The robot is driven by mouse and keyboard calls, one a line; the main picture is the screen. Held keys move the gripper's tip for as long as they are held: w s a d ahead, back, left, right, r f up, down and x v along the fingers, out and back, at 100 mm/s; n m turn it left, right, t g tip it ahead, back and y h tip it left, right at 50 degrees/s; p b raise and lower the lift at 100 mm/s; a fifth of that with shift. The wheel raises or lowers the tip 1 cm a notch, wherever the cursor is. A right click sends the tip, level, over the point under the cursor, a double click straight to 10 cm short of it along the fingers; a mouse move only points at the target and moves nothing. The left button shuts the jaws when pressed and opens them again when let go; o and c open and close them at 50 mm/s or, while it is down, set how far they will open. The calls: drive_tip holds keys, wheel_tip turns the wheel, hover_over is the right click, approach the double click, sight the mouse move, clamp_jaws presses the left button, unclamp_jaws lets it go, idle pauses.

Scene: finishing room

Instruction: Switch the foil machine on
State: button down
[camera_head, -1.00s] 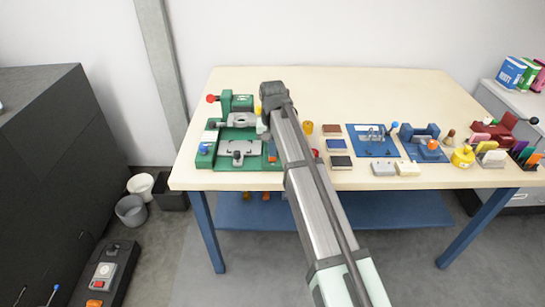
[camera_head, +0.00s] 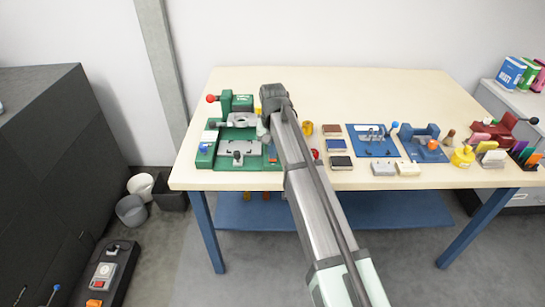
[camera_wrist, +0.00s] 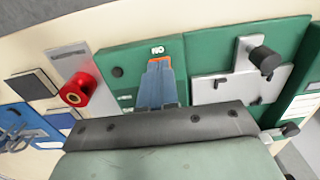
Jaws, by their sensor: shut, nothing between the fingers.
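The green foil machine (camera_head: 238,103) stands at the left end of the table, with a red-knobbed lever at its back left. In the wrist view its green panel (camera_wrist: 125,58) bears a white "ON" label (camera_wrist: 157,50), seen upside down. An orange switch part (camera_wrist: 160,60) shows just below that label in the picture. My gripper (camera_wrist: 157,68) is shut and empty, its blue-grey fingers over the switch and hiding most of it. I cannot tell whether they touch it. In the head view my arm hides part of the machine's right side.
A red ring-shaped part (camera_wrist: 78,90) lies beside the panel in the wrist view. Small coloured blocks (camera_head: 332,145), a blue plate (camera_head: 362,149) and a blue tool (camera_head: 420,140) stand right of my arm. The table's back (camera_head: 350,90) is clear.

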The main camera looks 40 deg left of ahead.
drive_tip(key=shift+f, duration=0.5)
idle(0.4)
drive_tip(key=shift+r, duration=3.5)
